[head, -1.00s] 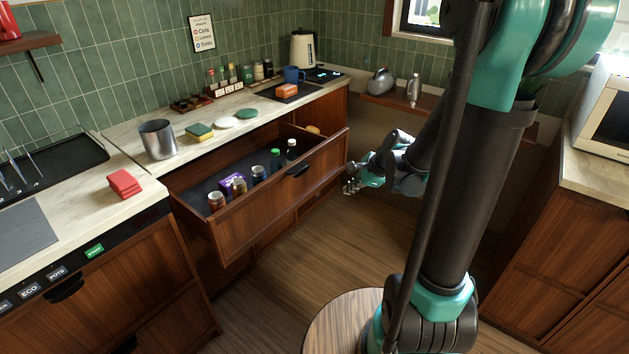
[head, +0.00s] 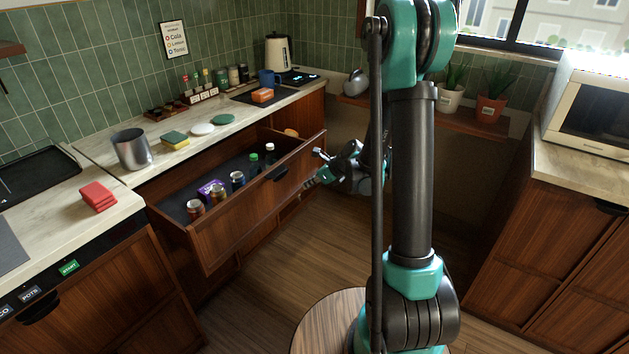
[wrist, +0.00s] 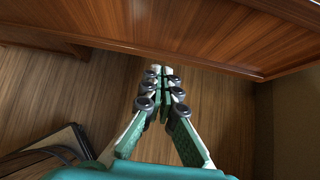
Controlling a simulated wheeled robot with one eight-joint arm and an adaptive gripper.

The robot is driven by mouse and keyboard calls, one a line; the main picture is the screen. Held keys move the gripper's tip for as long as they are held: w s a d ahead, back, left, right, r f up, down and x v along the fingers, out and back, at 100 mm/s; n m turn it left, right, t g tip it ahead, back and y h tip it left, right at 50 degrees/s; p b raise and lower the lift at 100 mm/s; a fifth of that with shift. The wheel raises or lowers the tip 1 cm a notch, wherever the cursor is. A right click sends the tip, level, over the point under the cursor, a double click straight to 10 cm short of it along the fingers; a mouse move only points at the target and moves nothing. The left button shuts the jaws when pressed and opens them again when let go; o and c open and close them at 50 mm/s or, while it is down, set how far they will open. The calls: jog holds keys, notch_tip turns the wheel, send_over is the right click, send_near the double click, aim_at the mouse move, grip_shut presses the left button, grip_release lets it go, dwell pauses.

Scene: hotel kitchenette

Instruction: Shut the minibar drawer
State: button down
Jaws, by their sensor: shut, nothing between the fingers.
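The minibar drawer (head: 215,238) is a wooden drawer under the counter, pulled well out. Inside it are several cans and bottles and a purple box (head: 210,189). Its dark handle (head: 277,173) is on the front panel, towards the right end. My gripper (head: 311,183) is shut and empty, just in front of the right part of the drawer front. In the wrist view my gripper (wrist: 162,75) points at the lower part of the wooden drawer front (wrist: 190,35). I cannot tell whether the fingertips touch it.
The counter (head: 115,165) above holds a metal bucket (head: 132,150), sponges and a blue mug (head: 268,79). A microwave (head: 590,110) stands on the right cabinet. The wooden floor (head: 270,275) in front of the drawer is clear.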

aim_at(288, 186)
jog(key=w+a+f, duration=0.1)
jog(key=a, duration=0.1)
jog(key=w+a+f, duration=0.1)
jog(key=w+a, duration=0.1)
jog(key=shift+w+a+f, duration=0.15)
jog(key=shift+f, duration=0.05)
jog(key=shift+w+a, duration=0.3)
jog(key=shift+a, duration=0.1)
jog(key=shift+w+a, duration=0.1)
jog(key=w+a, duration=0.6)
jog(key=a, duration=0.2)
jog(key=w+a, duration=0.6)
jog(key=a, duration=0.2)
jog(key=w+a, duration=0.7)
jog(key=a, duration=0.1)
jog(key=shift+a, duration=0.2)
jog(key=shift+w+a+r, duration=0.15)
jog(key=shift+w+a, duration=0.15)
jog(key=shift+a, duration=0.05)
